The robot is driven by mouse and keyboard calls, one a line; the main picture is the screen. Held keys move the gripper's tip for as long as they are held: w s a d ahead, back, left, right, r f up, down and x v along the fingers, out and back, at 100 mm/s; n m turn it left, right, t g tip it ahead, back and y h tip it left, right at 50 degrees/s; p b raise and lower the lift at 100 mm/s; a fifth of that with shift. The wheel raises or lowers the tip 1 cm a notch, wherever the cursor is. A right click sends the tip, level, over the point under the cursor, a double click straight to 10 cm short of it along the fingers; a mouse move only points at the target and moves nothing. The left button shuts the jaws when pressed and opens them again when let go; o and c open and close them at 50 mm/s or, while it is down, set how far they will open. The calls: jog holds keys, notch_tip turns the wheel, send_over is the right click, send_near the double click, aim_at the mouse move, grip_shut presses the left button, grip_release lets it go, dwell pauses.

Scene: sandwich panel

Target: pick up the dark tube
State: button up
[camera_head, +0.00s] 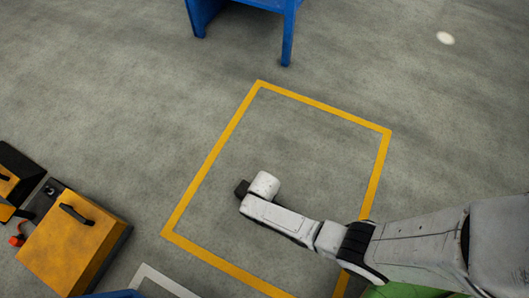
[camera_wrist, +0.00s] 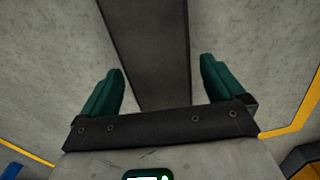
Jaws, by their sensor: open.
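My gripper (camera_wrist: 162,65) is open, with its two green fingers spread wide apart in the wrist view. A long, dark, flat-looking band (camera_wrist: 147,40) runs from the top edge of that view down between the fingers and behind the gripper's base. I cannot tell whether it is the dark tube, or how far it is from the fingers. Nothing is seen held. In the head view my arm reaches over the yellow floor outline, and its dark end (camera_head: 242,188) is small, with the fingers not made out. No dark tube can be clearly made out in the head view.
A yellow outline (camera_head: 205,160) marks bare grey floor under my arm. A yellow-orange case (camera_head: 72,245) with a dark handle stands at lower left, beside a small red object (camera_head: 16,240). A blue stand (camera_head: 288,40) is at the top. A green surface (camera_head: 400,291) shows at lower right.

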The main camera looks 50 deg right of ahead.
notch_tip(320, 180, down, 3)
jog(key=shift+r+b, duration=0.2)
jog(key=shift+b, duration=0.4)
jog(key=shift+r, duration=0.1)
jog(key=shift+w, duration=0.1)
grip_shut()
